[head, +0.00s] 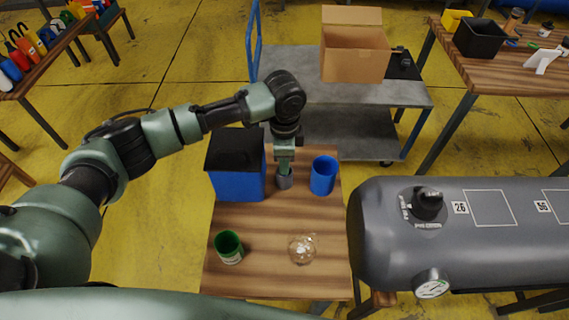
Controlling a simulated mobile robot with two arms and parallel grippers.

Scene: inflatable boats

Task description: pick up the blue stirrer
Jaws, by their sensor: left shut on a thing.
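My left gripper (285,167) points straight down at the mouth of a small grey cup (285,183) near the back of the small wooden table (262,270). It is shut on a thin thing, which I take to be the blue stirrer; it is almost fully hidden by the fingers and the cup. I cannot tell how far the stirrer is inside the cup. A blue cup (323,176) stands just right of the gripper, and a blue box with a black top (236,182) stands just left. My right gripper is not in view.
A green can (229,248) and a clear glass object (302,249) stand nearer on the table. A large grey tank (400,240) with a gauge borders it on the right. A grey cart (300,68) with an open cardboard box (353,55) is behind. The table's middle is clear.

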